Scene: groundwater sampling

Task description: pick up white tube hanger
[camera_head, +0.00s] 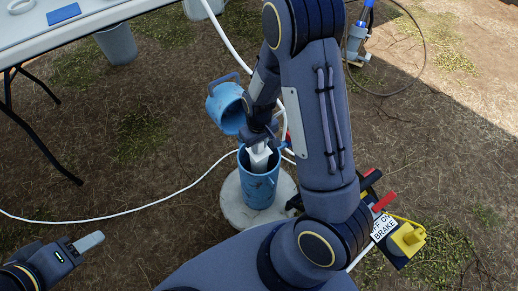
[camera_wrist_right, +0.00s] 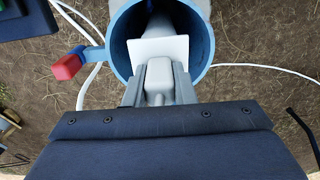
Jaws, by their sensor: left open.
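The white tube hanger (camera_wrist_right: 160,50) shows as a pale plate with a grey-white block at the mouth of the blue well casing (camera_head: 258,188). In the head view the hanger (camera_head: 259,156) is partly covered by my right gripper. The right gripper (camera_wrist_right: 159,80) points down at the casing, one finger on each side of the block, very close to it. I cannot tell whether the fingers press on it. My left gripper (camera_head: 78,252) is open and empty at the lower left, far from the casing.
A blue lid (camera_head: 226,109) stands tilted open behind the casing, which rises from a round concrete pad (camera_head: 234,205). A white hose (camera_head: 130,217) crosses the ground. A yellow-and-black device (camera_head: 408,240) is at right. A white table (camera_head: 100,20) is at upper left.

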